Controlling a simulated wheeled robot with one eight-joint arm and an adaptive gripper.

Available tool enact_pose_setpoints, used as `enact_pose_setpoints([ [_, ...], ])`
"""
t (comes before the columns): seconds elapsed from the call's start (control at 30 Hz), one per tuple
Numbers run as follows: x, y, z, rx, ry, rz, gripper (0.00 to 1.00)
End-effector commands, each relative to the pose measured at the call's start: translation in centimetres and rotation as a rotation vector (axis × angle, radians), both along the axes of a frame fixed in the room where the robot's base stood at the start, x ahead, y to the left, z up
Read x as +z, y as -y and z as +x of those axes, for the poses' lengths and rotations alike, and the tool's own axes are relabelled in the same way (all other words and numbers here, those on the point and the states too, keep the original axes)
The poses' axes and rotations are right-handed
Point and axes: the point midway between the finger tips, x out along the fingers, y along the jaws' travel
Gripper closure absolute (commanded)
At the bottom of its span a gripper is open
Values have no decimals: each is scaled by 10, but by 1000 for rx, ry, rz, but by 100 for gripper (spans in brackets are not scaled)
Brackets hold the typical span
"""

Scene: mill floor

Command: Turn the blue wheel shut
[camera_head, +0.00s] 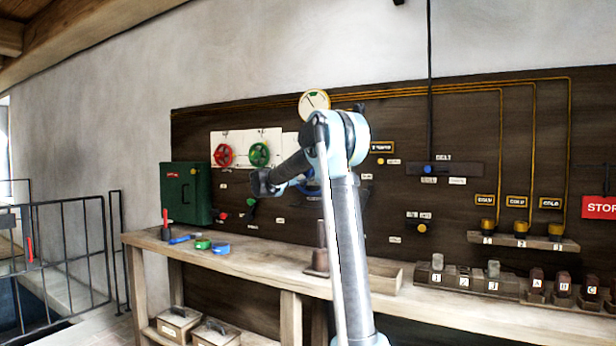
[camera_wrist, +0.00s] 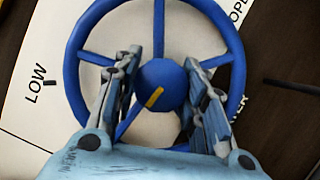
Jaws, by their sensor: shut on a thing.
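The blue wheel (camera_wrist: 72,70) fills much of the wrist view, with a round hub, spokes and a short yellow mark on the hub. My gripper (camera_wrist: 160,66) reaches in from below, with one finger on each side of the hub, inside the rim. It is shut on the wheel; the exact contact points are hard to see. In the head view only a sliver of the blue wheel (camera_head: 309,189) shows behind my arm, and I cannot make out my fingers there.
A white plate lettered "LOW" (camera_wrist: 35,85) lies behind the wheel. A red wheel (camera_head: 223,155) and a green wheel (camera_head: 260,154) are on the board to the left. A round gauge (camera_head: 313,103) is above. A wooden bench (camera_head: 255,268) runs below, carrying tools and blocks.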

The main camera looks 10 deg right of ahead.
Motion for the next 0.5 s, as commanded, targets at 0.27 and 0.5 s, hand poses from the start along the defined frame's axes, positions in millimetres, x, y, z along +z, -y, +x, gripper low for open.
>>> enact_pose_setpoints([
  [0.27,-2,-1,0,4,-88,-117,85],
  [0.5,-2,-1,0,4,-122,-163,85],
])
